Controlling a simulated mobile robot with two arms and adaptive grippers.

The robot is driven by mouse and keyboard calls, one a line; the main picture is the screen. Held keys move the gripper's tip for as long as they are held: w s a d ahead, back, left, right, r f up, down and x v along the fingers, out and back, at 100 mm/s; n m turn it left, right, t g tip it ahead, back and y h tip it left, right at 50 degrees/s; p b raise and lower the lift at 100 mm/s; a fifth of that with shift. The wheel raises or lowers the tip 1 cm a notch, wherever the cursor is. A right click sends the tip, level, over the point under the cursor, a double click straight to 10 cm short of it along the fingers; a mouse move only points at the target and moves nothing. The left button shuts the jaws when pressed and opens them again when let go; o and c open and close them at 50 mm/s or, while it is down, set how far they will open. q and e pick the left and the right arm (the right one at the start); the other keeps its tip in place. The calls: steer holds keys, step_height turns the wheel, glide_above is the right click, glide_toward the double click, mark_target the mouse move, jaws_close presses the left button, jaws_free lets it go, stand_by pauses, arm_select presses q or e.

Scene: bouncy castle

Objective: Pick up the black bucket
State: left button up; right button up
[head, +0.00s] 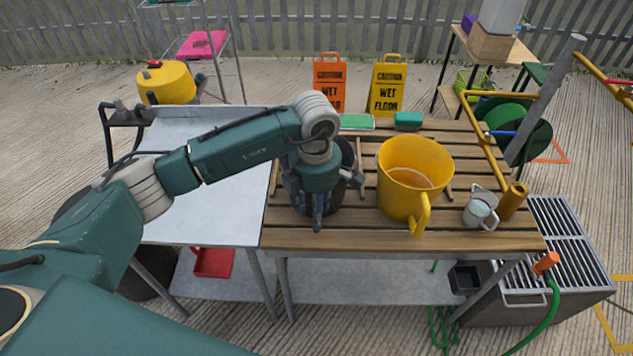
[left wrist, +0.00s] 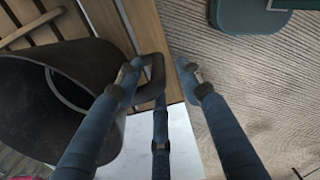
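The black bucket (head: 347,160) stands on the slatted wooden table (head: 400,240) in the head view, mostly hidden behind my left arm and gripper. My left gripper (head: 318,215) points down at the near side of the bucket. In the left wrist view the bucket (left wrist: 50,95) fills the left side, with its dark mouth showing. Its looped handle (left wrist: 154,75) reaches between the spread fingers of my left gripper (left wrist: 163,68). The fingers are open, with a gap between the right finger and the handle; whether the left finger touches it I cannot tell. My right gripper is not in view.
A yellow bucket (head: 415,165) stands close right of the black one. A grey mug (head: 480,212) and a small yellow cylinder (head: 513,200) are at the table's right. The metal table (head: 195,210) at left is clear.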

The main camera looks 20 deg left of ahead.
arm_select(q)
steer(key=shift+f+p, duration=0.35)
steer(key=shift+f, duration=0.35)
step_height(320, 180, down, 4)
steer(key=shift+w+d+r+p, duration=0.1)
steer(key=shift+p, duration=0.75)
steer(key=shift+f, duration=0.4)
steer(key=shift+c, duration=0.2)
steer(key=c, duration=0.8)
steer(key=shift+w, duration=0.1)
jaws_close()
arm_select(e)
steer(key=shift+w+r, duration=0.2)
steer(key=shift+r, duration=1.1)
